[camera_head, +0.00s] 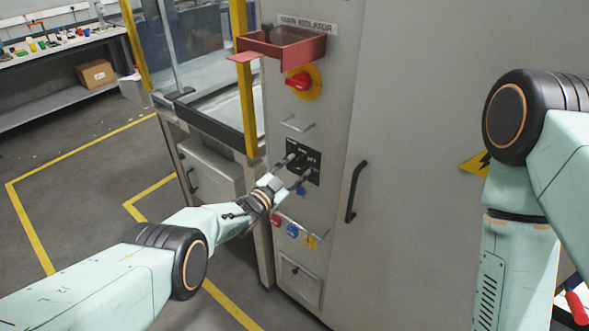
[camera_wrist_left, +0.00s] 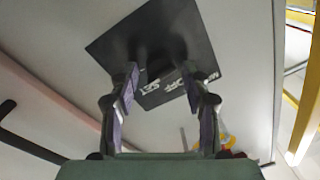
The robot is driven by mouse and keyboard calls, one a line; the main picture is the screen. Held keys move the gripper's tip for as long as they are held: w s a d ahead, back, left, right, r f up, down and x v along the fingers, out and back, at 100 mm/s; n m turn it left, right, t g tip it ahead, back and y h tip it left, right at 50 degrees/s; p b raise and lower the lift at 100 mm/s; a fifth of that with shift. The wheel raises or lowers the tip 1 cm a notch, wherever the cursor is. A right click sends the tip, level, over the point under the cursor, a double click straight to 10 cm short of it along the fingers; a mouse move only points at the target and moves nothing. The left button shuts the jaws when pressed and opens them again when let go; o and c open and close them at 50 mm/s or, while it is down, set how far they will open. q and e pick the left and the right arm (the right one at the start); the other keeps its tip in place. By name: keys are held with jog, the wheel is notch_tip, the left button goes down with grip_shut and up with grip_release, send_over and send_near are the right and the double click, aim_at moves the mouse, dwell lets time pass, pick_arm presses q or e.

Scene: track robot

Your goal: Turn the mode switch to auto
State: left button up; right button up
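The mode switch is a black square plate (camera_head: 304,149) with white lettering on the grey cabinet, below the red isolator knob. It also shows in the left wrist view (camera_wrist_left: 203,38), with a dark knob (camera_wrist_left: 158,50) standing out from it. My left gripper (camera_head: 293,168) is in front of the plate, its two fingers apart. In the left wrist view the fingers (camera_wrist_left: 160,78) point at the plate, one on each side of the knob. I cannot tell whether they touch it. The lettering is too small to tell the knob's setting. My right arm stands at the right; its gripper is out of view.
A red tray (camera_head: 284,46) juts out above the red and yellow isolator knob (camera_head: 302,81). A metal handle (camera_head: 297,124) is just above the switch. Coloured padlocks (camera_head: 292,230) hang below it. A black door handle (camera_head: 356,191) is to the right. A yellow post (camera_head: 247,105) stands left.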

pick_arm(q)
jog(key=shift+a+f, duration=0.1)
jog(key=shift+a, duration=0.05)
dwell(0.3)
jog(key=shift+v, duration=5.95)
